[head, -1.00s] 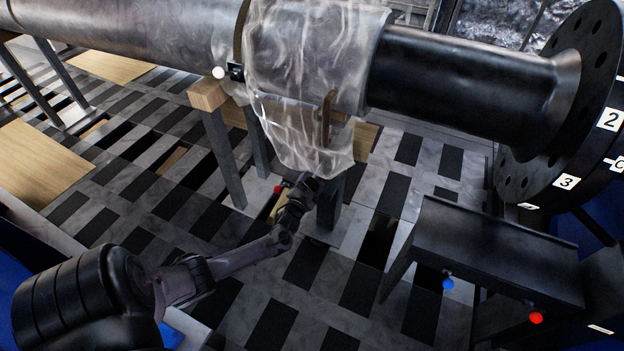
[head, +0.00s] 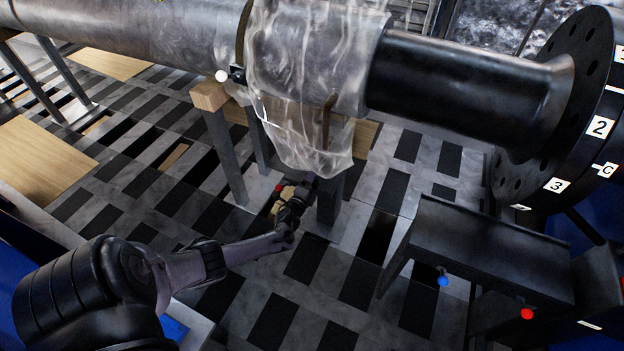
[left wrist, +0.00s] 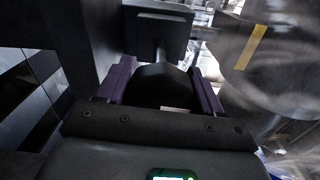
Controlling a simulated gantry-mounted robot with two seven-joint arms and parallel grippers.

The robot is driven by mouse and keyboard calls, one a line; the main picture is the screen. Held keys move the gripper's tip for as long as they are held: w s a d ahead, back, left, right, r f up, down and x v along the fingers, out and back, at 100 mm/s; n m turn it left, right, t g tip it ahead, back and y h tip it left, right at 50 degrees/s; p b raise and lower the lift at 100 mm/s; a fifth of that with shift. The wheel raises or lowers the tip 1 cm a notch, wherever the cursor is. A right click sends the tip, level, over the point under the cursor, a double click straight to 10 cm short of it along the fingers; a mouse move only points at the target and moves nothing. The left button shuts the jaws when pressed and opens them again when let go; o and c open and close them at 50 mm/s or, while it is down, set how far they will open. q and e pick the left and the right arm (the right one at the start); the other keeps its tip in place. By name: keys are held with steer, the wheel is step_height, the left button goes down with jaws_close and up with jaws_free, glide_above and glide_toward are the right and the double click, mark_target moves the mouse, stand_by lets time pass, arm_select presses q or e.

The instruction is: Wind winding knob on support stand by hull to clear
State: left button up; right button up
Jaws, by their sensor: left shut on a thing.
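My left gripper (head: 306,184) is at the upper part of a dark support stand (head: 329,203), under the clear-wrapped part of the hull (head: 315,60). In the left wrist view its two purple fingers (left wrist: 163,88) are shut on a dark rounded winding knob (left wrist: 160,84), one finger on each side. A short shaft (left wrist: 161,52) runs from the knob to a dark square block (left wrist: 158,32) on the stand. In the head view the knob is hidden behind the gripper. My right gripper is not in view.
A black pipe (head: 450,80) runs right from the wrapped part to a large numbered flange (head: 520,170). A dark bench (head: 490,250) with blue (head: 443,281) and red (head: 527,314) balls stands at lower right. A wood-topped leg (head: 225,150) stands left of the gripper.

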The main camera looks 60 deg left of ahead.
arm_select(q)
steer(key=m+p, duration=0.1)
steer(key=m, duration=0.4)
steer(key=shift+r+m, duration=0.1)
steer(key=shift+m, duration=0.2)
steer(key=m, duration=0.5)
steer(key=shift+m+p, duration=0.3)
steer(key=o, duration=1)
steer(key=shift+d, duration=0.1)
